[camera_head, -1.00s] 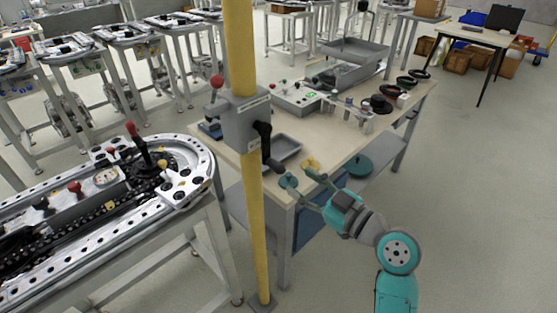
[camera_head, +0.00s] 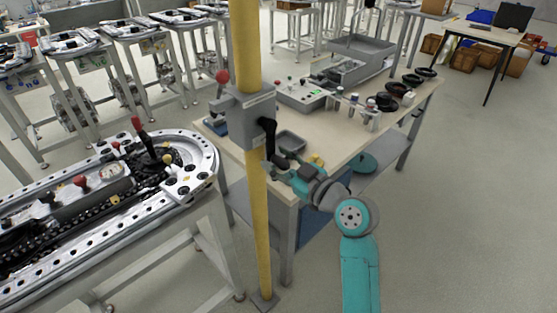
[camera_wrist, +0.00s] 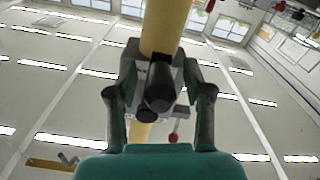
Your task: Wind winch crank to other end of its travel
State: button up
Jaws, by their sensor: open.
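The winch is a grey box (camera_head: 242,117) fixed to a yellow upright pole (camera_head: 244,45), with a black crank (camera_head: 268,137) on its right face, hanging downward. In the wrist view the crank's dark round handle (camera_wrist: 160,85) points toward the camera in front of the pole. My gripper (camera_head: 278,163) is at the crank's lower end. In the wrist view my gripper (camera_wrist: 160,100) is open, with one finger on each side of the handle. Gaps show beside the handle. A red ball (camera_head: 222,76) on a stalk stands at the winch's left.
A ring track table (camera_head: 75,262) with levers fills the left. Open floor lies at the right.

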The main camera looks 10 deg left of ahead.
grip_shut()
jog(key=w+d+r+n, duration=0.5)
jog(key=r+n, duration=0.4)
jog(key=n, duration=0.6)
jog(key=shift+w+r+n, duration=0.15)
jog(key=shift+w+n, duration=0.25)
jog(key=shift+w, duration=0.45)
jog(key=shift+d, duration=0.1)
dwell(0.4)
grip_release()
